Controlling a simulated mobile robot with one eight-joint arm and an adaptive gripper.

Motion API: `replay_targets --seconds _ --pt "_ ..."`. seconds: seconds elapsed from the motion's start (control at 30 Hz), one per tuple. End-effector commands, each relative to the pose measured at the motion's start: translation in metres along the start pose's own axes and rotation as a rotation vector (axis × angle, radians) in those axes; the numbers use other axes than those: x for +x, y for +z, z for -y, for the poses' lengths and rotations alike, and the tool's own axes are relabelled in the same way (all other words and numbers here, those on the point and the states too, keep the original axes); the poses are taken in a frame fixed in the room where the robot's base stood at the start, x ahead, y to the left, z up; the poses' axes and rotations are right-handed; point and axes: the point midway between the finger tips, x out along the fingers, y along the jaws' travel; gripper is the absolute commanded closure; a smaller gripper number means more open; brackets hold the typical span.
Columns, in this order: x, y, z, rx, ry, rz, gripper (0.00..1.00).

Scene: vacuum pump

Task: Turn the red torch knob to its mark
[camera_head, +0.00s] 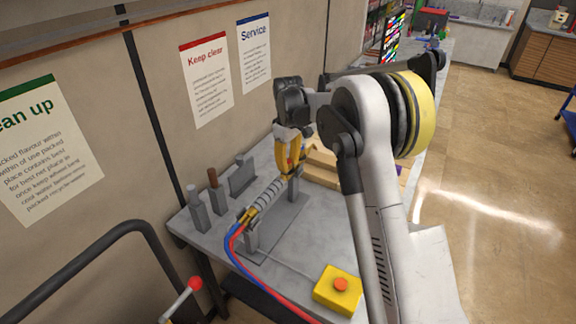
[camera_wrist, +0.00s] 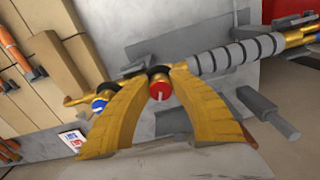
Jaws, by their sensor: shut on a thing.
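The torch lies across a grey stand on the bench; its ribbed grey handle (camera_wrist: 235,55) and brass body show in the wrist view. The red knob (camera_wrist: 159,90) is on the torch's side and faces the wrist camera, with a short white line on its face pointing down. My gripper (camera_wrist: 163,79) has its yellow fingers on either side of the red knob, shut on it. In the head view my gripper (camera_head: 290,158) reaches down onto the torch (camera_head: 268,193). A blue knob (camera_wrist: 98,105) sits beside the left finger. I cannot make out the knob's target mark.
Red and blue hoses (camera_head: 238,258) run from the torch's rear end over the bench edge. A yellow box with a red button (camera_head: 338,288) stands at the front. Grey holders (camera_head: 220,198) stand by the wall. Wooden pieces (camera_head: 322,165) lie behind my gripper.

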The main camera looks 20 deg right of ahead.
Motion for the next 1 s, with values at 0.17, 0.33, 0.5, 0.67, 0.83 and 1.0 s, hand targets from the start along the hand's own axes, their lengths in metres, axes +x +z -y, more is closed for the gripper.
replay_targets --seconds 0.17,0.33,0.5,0.67,0.83,1.0 --pt "0.0010 0.0004 -0.0003 -0.143 -0.001 0.001 1.00" --pt "0.0008 0.0003 -0.0007 -0.252 -0.001 0.001 1.00" --pt "0.0006 0.0002 -0.0010 -0.326 -0.001 0.001 1.00" --pt "0.0005 0.0001 -0.0011 -0.365 -0.001 0.001 1.00" --pt "0.0004 0.0000 -0.0011 -0.381 -0.001 0.001 1.00" --pt "0.0004 0.0000 -0.0011 -0.382 -0.001 0.001 1.00"
